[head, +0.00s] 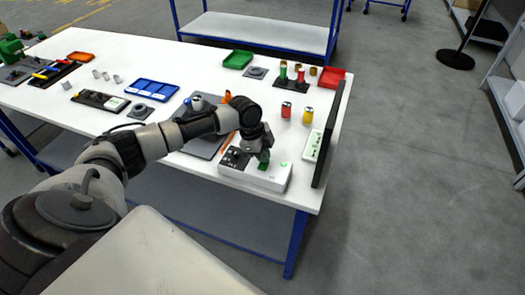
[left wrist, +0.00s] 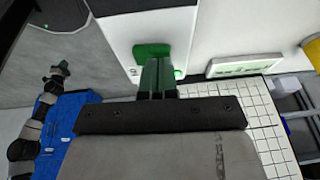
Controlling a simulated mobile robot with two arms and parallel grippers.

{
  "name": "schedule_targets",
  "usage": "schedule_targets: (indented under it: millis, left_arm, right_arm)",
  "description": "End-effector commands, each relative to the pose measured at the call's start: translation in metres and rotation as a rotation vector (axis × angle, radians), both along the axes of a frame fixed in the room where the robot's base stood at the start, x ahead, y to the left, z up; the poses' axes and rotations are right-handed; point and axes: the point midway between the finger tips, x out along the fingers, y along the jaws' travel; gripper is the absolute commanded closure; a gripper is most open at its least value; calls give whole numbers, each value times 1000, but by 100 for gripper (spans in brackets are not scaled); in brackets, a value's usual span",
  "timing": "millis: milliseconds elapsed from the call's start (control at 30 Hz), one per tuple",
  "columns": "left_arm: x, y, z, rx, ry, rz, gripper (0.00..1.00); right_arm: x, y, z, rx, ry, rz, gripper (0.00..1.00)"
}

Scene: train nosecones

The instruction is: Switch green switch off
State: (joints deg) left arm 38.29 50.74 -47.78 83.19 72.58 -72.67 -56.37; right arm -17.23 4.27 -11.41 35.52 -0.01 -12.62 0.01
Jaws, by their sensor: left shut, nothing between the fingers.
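The white switch box (head: 240,178) stands at the front right corner of the white table. The green switch (left wrist: 150,50) shows on it in the left wrist view, with a small lit green light (left wrist: 179,74) beside it. My left gripper (head: 263,164) is over the box, its dark green fingers shut and empty. In the left wrist view the fingertips (left wrist: 157,62) overlap the edge of the switch; I cannot tell if they touch. In the head view the gripper hides most of the switch. An arm, likely my right, is small in the left wrist view; its gripper state is unclear.
A dark upright panel (head: 328,135) stands at the table's right edge, close to the box. A grey mat (head: 204,146) lies left of the box.

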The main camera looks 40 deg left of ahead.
Motion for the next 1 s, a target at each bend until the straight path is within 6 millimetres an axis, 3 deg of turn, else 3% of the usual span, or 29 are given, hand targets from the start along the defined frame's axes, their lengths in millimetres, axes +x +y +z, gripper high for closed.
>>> schedule_targets:
  millis: [400, 1000]
  left_arm:
    - [1, -1, -10, -33, 118, 2, 100]
    - [1, -1, -16, -25, 118, -1, 100]
  right_arm:
    - [0, -5, 5, -6, 0, 2, 100]
    - [0, -5, 9, -6, 0, 3, 100]
